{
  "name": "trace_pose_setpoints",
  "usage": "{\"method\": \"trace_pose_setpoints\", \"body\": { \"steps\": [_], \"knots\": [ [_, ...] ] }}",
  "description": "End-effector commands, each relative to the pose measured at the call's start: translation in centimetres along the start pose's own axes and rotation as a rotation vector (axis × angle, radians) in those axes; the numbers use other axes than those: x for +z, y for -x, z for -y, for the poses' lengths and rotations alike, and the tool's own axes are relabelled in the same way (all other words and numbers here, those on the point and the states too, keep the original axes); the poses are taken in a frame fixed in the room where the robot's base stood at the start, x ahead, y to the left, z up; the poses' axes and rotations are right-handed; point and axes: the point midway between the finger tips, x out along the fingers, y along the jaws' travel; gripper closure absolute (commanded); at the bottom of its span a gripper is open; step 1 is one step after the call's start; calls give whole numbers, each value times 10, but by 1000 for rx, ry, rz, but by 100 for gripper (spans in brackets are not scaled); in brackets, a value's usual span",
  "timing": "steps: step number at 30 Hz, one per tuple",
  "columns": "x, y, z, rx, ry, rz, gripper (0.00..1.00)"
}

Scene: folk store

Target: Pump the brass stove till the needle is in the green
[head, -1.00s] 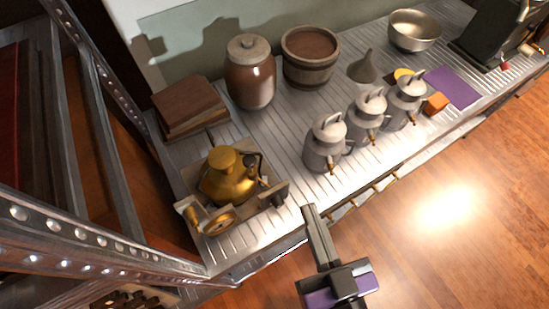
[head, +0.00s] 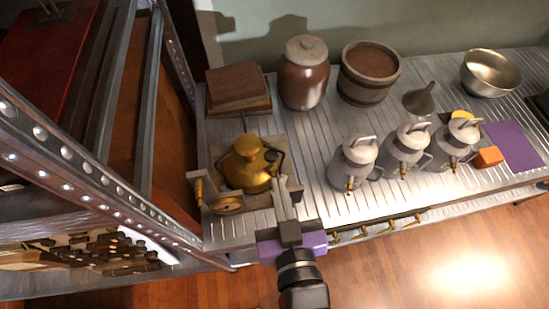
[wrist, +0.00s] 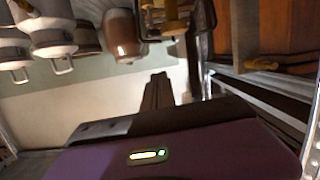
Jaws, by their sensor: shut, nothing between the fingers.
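The brass stove (head: 248,175) stands on a tray at the left end of the ribbed metal counter. A small wooden-looking handle (head: 198,191) and a round brass-rimmed part (head: 227,204) sit at its front left. No needle or green zone can be made out. My gripper (head: 281,182) is shut and empty, its fingertips at the stove's right side in the head view. I cannot tell whether they touch it. In the wrist view, the gripper fingers (wrist: 158,90) are closed together, and part of the brass stove (wrist: 173,22) shows at the top.
Books (head: 238,88), a brown jar (head: 303,75) and a wooden tub (head: 368,72) stand behind. Three grey cans (head: 355,163) stand right of my gripper. A metal rack post (head: 178,70) rises close on the left. Small brass hooks line the counter's front edge.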

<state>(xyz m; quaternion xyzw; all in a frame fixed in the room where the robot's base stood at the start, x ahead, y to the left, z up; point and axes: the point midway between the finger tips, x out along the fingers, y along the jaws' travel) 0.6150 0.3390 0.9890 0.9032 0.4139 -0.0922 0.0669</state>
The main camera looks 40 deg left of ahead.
Motion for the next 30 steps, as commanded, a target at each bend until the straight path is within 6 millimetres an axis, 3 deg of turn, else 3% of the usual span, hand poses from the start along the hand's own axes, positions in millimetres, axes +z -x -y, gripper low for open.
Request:
{"method": "trace_pose_setpoints", "body": {
  "steps": [8, 22, 24, 30],
  "knots": [
    [-2, -16, -1, 1, -1, -2, 100],
    [-3, -104, 0, 0, 0, -2, 100],
    [14, -104, 0, 0, -1, 4, 100],
    [34, -109, 0, 0, -1, 1, 100]
  ]
}}
